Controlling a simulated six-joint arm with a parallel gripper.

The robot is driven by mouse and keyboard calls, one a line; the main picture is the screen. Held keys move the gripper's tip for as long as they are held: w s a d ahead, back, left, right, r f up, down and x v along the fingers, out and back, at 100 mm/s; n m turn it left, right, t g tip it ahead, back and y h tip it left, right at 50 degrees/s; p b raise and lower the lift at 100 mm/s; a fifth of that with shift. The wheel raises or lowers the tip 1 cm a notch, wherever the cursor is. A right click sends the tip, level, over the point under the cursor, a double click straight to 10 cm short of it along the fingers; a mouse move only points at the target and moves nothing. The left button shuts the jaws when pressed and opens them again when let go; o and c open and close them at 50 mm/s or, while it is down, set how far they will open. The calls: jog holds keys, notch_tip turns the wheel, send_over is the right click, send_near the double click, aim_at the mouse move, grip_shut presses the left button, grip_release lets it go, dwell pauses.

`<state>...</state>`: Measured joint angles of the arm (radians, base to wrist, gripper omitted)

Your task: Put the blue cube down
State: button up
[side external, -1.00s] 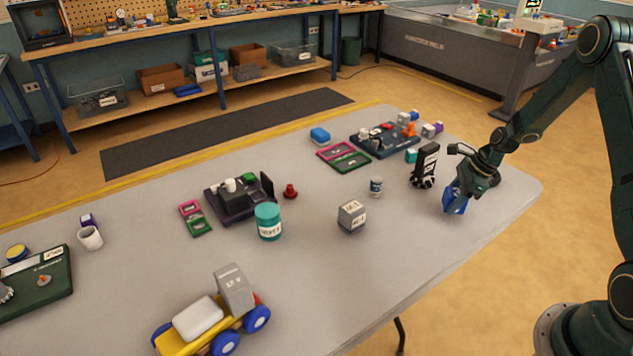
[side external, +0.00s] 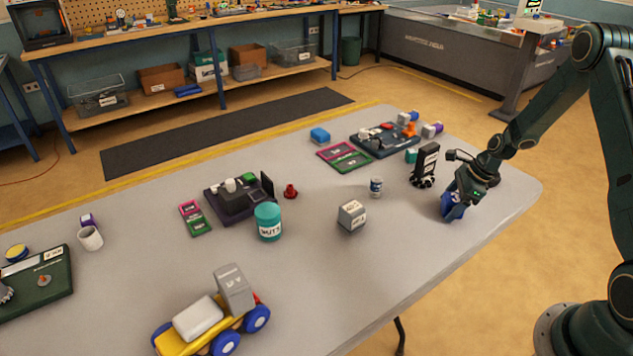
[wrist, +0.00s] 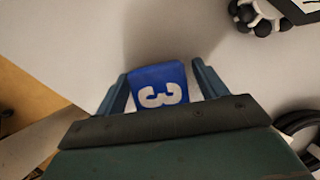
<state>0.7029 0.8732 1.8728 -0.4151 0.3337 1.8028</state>
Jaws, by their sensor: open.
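The blue cube (wrist: 158,82) bears a white number 3 and sits between my gripper's two fingers in the wrist view. In the side view the blue cube (side external: 450,207) is at the right end of the grey table (side external: 300,280), low at the tabletop and partly hidden by my gripper (side external: 456,203). My gripper also shows in the wrist view (wrist: 160,88), pointing down with a finger on each side of the cube. It is open. Whether a finger still touches the cube is hard to tell.
A black-and-white wheeled robot (side external: 425,165) stands close behind my gripper. A small can (side external: 376,187), a grey cube (side external: 351,216) and a teal jar (side external: 268,221) stand further left. The table's front right edge is near; bare tabletop lies between cube and can.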

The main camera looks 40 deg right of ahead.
jog(key=shift+r, duration=0.15)
jog(key=v, duration=1.2)
dwell(0.5)
jog(key=s+a+r+n+h, duration=0.2)
jog(key=s+a+r+n, duration=0.2)
jog(key=a+r+n, duration=1.05)
jog(key=s+a+r+n, duration=0.2)
jog(key=s+a+n, duration=0.1)
jog(key=s+n, duration=0.1)
jog(key=s+a+r+n+t, duration=0.1)
jog(key=s+a+r+n, duration=0.1)
jog(key=s, duration=0.4)
jog(key=s+a+r+n+t+h, duration=0.1)
jog(key=s+a+r+n, duration=0.2)
jog(key=s+a+n, duration=0.2)
jog(key=shift+s+n, duration=0.45)
jog(key=shift+n, duration=0.3)
